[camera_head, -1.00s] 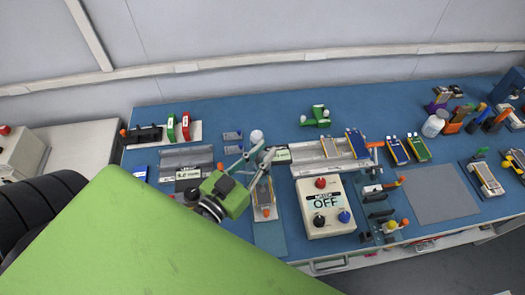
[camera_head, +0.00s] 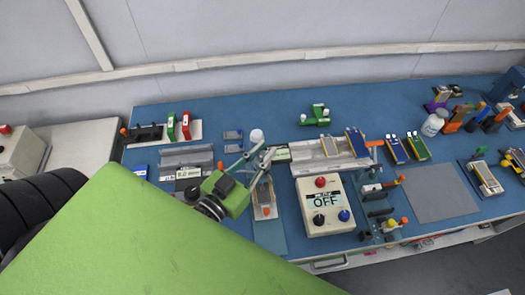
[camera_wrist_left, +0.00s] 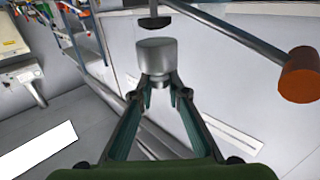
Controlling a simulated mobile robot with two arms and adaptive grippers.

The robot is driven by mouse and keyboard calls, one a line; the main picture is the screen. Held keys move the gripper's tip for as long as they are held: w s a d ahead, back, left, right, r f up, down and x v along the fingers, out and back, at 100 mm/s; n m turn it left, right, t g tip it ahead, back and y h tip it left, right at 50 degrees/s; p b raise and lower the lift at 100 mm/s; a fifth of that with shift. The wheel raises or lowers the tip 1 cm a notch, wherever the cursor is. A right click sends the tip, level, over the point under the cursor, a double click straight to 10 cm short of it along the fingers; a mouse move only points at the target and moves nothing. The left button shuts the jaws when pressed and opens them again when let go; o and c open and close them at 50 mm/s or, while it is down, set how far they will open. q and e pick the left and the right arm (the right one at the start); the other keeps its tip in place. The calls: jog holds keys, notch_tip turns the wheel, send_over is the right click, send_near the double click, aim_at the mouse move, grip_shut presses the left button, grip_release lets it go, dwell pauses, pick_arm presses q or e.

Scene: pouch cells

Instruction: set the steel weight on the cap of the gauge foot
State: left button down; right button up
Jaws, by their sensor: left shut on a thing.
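The steel weight (camera_wrist_left: 157,57) is a short grey cylinder, held between the fingertips of my left gripper (camera_wrist_left: 160,88) in the left wrist view. In the head view my left gripper (camera_head: 262,154) is over the narrow gauge stand (camera_head: 263,190), and its fingers hide part of the stand. A dark disc on a short stem (camera_wrist_left: 153,22) appears just above the weight in the wrist picture; it looks like the gauge foot. The weight and the disc look apart, and their true distance is unclear. My right gripper is not in view.
A grey rod with an orange knob (camera_wrist_left: 299,75) crosses the upper right of the wrist view. A cream meter box (camera_head: 325,204) stands right of the stand. A metal tray (camera_head: 332,157) lies behind it. A grey mat (camera_head: 440,193) at right is clear.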

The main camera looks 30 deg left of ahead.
pick_arm(q)
jog(key=shift+r+p, duration=0.15)
jog(key=shift+p, duration=0.15)
jog(key=shift+f+b, duration=0.5)
jog(key=shift+f, duration=0.35)
dwell(0.6)
jog(key=c, duration=1.9)
grip_release()
jog(key=shift+f, duration=0.1)
jog(key=s+a, duration=0.1)
jog(key=s, duration=1.1)
jog(key=shift+a, duration=0.3)
jog(key=shift+w, duration=0.1)
